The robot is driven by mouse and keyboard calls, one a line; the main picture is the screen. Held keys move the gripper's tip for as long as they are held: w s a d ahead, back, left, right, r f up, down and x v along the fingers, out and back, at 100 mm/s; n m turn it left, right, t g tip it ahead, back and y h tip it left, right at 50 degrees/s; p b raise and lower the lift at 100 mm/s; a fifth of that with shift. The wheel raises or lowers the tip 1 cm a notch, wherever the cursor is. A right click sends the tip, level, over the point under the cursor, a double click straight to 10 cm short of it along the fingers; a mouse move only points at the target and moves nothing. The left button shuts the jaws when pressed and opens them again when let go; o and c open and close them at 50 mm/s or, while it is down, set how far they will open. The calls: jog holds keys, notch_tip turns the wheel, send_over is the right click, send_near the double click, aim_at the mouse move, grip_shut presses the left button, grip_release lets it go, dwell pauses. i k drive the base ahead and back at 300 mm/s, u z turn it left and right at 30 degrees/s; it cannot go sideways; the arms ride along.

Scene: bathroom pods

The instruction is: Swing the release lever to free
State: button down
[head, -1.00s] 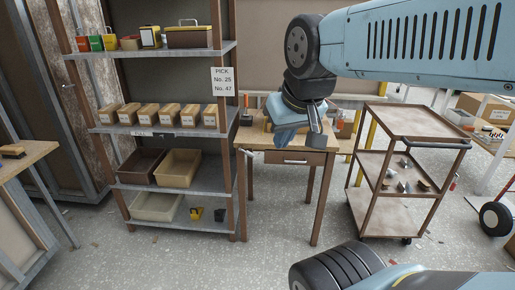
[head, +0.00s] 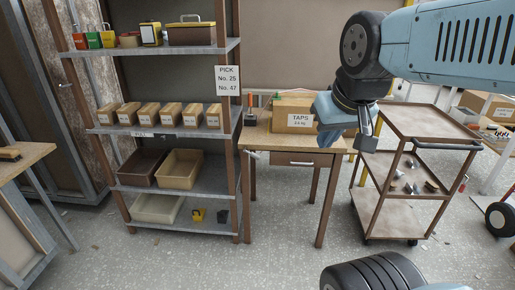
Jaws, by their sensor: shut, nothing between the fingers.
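My gripper (head: 366,138) hangs at the end of my blue arm, in front of the right end of the small wooden table (head: 262,138). It is shut and empty, with fingers pointing down. I cannot make out a release lever with certainty. A small pale handle-like part (head: 252,154) sticks out at the table's front left edge, well left of my gripper and apart from it. A small black and orange item (head: 250,112) stands on the table's back left corner.
A cardboard box marked TAPS (head: 294,121) sits on the table. A shelf rack (head: 210,136) with boxes and bins stands to the left. A brown three-tier trolley (head: 425,125) stands right of the table. The floor in front is clear.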

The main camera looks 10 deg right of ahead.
aim_at(252, 153)
jog(key=z, duration=0.05)
jog(key=i, duration=0.95)
jog(key=u, duration=0.1)
